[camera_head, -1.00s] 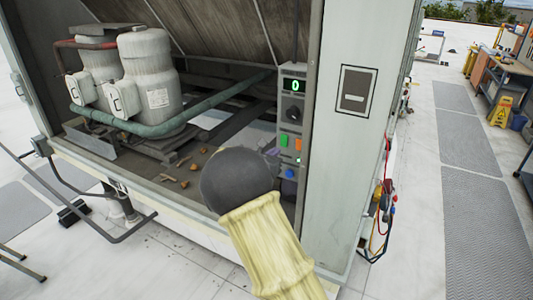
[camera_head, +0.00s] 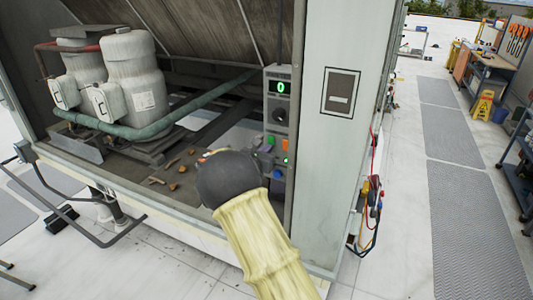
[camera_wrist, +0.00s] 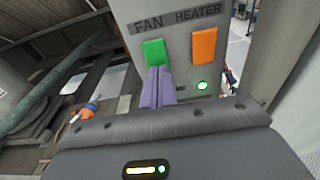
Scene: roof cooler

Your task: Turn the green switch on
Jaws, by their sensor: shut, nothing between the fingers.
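The green switch (camera_wrist: 153,52) sits under the word FAN on the grey control panel (camera_wrist: 180,24). It also shows in the head view (camera_head: 270,140). My gripper (camera_wrist: 158,72) is shut and empty, its purple fingers pointing at the lower edge of the green switch. The fingertips overlap that edge in the wrist view; I cannot tell whether they touch it. The panel area just below the green switch is hidden behind the fingers. In the head view my dark wrist covers most of the gripper.
An orange switch (camera_wrist: 204,46) under HEATER is close on the right, with a lit green lamp (camera_wrist: 202,85) below it. Above are a dark knob (camera_head: 279,115) and a display (camera_head: 280,87) reading 0. A blue button (camera_head: 278,173) is lower. A cabinet post (camera_head: 330,150) stands right.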

